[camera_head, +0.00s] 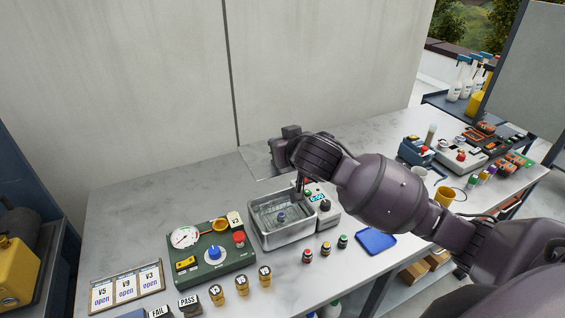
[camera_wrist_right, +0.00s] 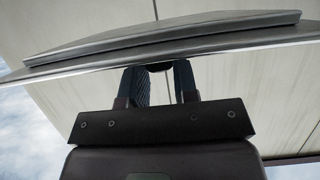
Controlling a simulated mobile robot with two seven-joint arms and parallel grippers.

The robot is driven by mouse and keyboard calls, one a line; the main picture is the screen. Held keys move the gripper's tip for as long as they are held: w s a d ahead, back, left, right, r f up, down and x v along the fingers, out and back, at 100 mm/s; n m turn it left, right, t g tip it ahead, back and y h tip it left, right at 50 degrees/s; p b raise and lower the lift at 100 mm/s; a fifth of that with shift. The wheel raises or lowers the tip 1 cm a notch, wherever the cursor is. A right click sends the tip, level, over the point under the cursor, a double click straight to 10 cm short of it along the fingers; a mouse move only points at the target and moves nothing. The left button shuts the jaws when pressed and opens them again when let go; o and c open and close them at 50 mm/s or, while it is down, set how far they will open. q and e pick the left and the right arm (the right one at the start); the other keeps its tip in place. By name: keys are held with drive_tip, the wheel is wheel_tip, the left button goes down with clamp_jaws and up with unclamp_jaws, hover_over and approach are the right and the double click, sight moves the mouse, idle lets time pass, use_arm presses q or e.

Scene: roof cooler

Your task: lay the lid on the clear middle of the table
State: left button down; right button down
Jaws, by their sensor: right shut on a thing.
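The lid (camera_wrist_right: 165,40) is a flat grey metal plate with a raised step, seen nearly edge-on across the top of the right wrist view. My right gripper (camera_wrist_right: 158,78) is shut on it, with its two dark fingers meeting the lid's middle. In the head view the lid (camera_head: 256,165) is a pale grey sheet beside my right gripper (camera_head: 283,153), behind the metal bath (camera_head: 282,236). The hand hides part of the lid. The bath is open on top. My left gripper is not in view. The table (camera_head: 150,200) is pale grey and marbled.
A green gauge panel (camera_head: 212,262) stands left of the bath, with a card rack (camera_head: 127,287) at the front left. Small black-capped pieces (camera_head: 325,249) and a blue tray (camera_head: 376,241) lie to the right. Yellow cup (camera_head: 444,197) and instruments stand farther right. The back left is bare.

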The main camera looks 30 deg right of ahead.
sight(273, 167)
drive_tip(key=shift+r, duration=0.45)
drive_tip(key=shift+s+a+r+y, duration=0.15)
drive_tip(key=shift+a+r, duration=0.1)
drive_tip(key=shift+r, duration=0.15)
drive_tip(key=shift+a+r+y, duration=0.15)
drive_tip(key=shift+a+r, duration=0.1)
drive_tip(key=shift+r, duration=0.15)
drive_tip(key=shift+n, duration=0.4)
drive_tip(key=s+a+f, duration=0.2)
drive_tip(key=f, duration=0.1)
drive_tip(key=shift+s+a+b, duration=0.1)
drive_tip(key=shift+a+b, duration=0.3)
drive_tip(key=s+a+f+b, duration=0.1)
drive_tip(key=s+a+f, duration=0.3)
drive_tip(key=s+f, duration=0.3)
drive_tip(key=shift+f+b, duration=0.35)
drive_tip(key=shift+f, duration=1.1)
drive_tip(key=shift+r, duration=0.1)
